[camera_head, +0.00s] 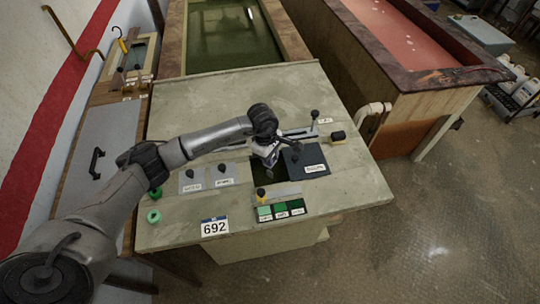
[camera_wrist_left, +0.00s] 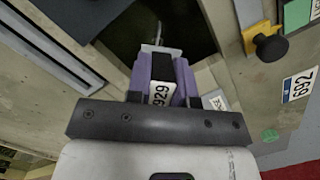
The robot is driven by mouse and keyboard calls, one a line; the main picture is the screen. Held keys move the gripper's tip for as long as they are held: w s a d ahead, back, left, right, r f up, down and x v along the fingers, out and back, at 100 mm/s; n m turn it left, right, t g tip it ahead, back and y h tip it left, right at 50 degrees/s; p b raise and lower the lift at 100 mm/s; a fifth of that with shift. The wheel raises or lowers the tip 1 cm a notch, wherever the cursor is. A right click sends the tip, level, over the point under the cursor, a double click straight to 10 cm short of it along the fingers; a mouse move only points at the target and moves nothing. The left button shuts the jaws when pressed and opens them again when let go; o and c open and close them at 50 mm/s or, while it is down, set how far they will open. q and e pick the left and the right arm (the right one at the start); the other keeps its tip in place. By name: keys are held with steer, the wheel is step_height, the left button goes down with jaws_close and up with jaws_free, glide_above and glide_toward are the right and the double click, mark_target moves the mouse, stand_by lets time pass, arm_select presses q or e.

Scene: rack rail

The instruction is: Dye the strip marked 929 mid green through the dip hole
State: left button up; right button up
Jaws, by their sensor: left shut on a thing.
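My left gripper (camera_head: 265,148) is over the dip hole (camera_head: 262,172) in the pale green bench top. In the left wrist view the gripper (camera_wrist_left: 162,75) is shut on the strip's dark holder, which has the tag 929 (camera_wrist_left: 160,93). A thin pale piece (camera_wrist_left: 155,48) reaches past the holder towards the dark opening. I cannot tell whether it is inside the hole. A dark labelled lid (camera_head: 306,162) lies right of the hole, leaving it open. A knob with a yellow mark (camera_head: 261,193) stands above the leftmost, lightest of three green swatches (camera_head: 280,210). My right gripper is not in view.
A lever (camera_head: 314,115) stands behind the lid, with a black knob (camera_head: 338,136) at right. Two small knobs (camera_head: 224,170) are left of the hole. Vats of green liquid (camera_head: 232,35) and red liquid (camera_head: 400,35) stand behind.

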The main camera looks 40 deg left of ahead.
arm_select(q)
step_height(320, 180, down, 6)
steer(key=b, duration=0.4)
steer(key=shift+f+b, duration=1)
steer(key=shift+f, duration=0.1)
stand_by(0.7)
stand_by(5.5)
